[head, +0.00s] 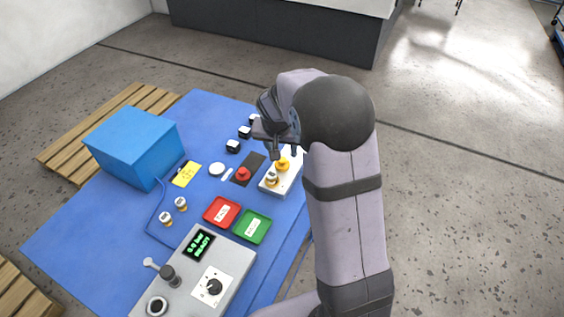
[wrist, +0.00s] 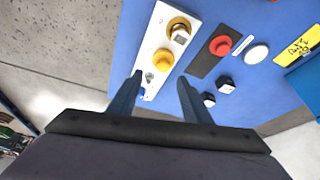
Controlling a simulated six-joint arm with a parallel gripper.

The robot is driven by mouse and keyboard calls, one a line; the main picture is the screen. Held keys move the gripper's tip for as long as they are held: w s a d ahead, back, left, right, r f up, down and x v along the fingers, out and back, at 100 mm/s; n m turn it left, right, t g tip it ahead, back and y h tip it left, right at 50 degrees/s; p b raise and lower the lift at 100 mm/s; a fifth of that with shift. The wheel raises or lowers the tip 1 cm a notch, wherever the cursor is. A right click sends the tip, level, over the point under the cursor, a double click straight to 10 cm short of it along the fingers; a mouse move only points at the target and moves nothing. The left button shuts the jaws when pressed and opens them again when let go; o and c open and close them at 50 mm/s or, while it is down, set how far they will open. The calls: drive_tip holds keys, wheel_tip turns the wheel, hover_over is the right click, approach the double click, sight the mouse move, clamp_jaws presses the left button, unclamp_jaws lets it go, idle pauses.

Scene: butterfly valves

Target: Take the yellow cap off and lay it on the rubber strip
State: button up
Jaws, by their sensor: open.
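The yellow cap (head: 283,163) sits on the middle of a narrow white block (head: 279,188); in the wrist view the cap (wrist: 163,61) is just beyond my fingertips. My gripper (head: 285,152) is open and empty above the block's far end. In the wrist view its fingers (wrist: 160,78) straddle a small bare grey fitting (wrist: 149,76), hidden in the head view. The dark rubber strip (head: 258,159) lies beside the block, apart from it. A red cap (head: 243,174) rests on the strip.
A brass fitting with a pale top (head: 271,179) stands at the block's near end. Several black-and-white blocks (head: 233,146), a white disc (head: 216,169), a red tray (head: 222,212) and a green tray (head: 252,227) stand nearby on the blue mat (head: 75,225).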

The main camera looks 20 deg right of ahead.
sight(282, 161)
drive_tip(key=shift+a+p+x, duration=0.15)
drive_tip(key=shift+p+x, duration=0.7)
drive_tip(key=shift+x, duration=1)
drive_tip(key=shift+a+p+x, duration=0.15)
drive_tip(key=shift+p+x, duration=0.65)
drive_tip(key=shift+x, duration=1)
drive_tip(key=c, duration=1.1)
